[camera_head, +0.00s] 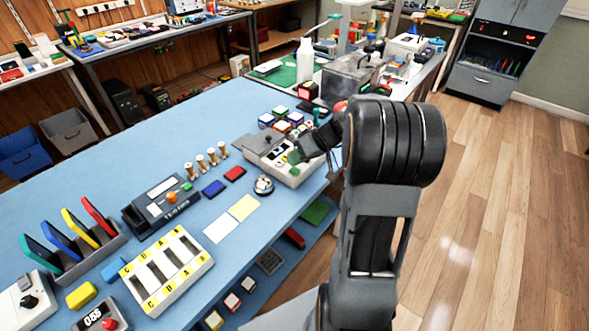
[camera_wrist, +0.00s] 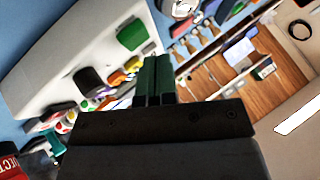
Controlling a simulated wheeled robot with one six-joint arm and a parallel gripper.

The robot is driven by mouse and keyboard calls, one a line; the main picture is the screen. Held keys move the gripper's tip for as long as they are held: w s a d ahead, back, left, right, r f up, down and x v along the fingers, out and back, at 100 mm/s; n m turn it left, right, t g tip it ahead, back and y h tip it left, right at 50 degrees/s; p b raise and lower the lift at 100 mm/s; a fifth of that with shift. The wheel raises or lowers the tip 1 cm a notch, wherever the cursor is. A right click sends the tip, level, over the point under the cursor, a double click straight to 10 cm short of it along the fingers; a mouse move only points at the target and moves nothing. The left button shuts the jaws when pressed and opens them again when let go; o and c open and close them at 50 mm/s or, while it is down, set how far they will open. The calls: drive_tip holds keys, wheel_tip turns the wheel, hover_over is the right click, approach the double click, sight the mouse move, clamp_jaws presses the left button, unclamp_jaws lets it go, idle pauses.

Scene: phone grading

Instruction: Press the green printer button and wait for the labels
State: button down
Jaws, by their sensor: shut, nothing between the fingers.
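The label printer appears to be the white-and-grey box (camera_head: 292,178) on the blue bench in the head view; its pale body (camera_wrist: 75,60) fills the upper left of the wrist view. A green button (camera_wrist: 132,34) stands on it, and green also shows at the box in the head view (camera_head: 294,157). My gripper (camera_head: 300,156) is over the box, its two dark green fingers (camera_wrist: 152,62) shut together and empty. In the wrist view the fingertips end just right of and below the button; I cannot tell whether they touch it. No label is clearly visible.
A black knob (camera_wrist: 90,81) stands on the box near my fingers. A silver bell (camera_head: 263,185), a yellow card (camera_head: 243,207) and a dark tester (camera_head: 160,204) lie to the left. Coloured cubes (camera_head: 281,111) stand behind. The wooden floor (camera_head: 490,200) on the right is clear.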

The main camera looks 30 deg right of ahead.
sight(296, 169)
drive_tip(key=shift+r, duration=0.1)
drive_tip(key=shift+r+p, duration=1.3)
drive_tip(key=shift+r, duration=1.15)
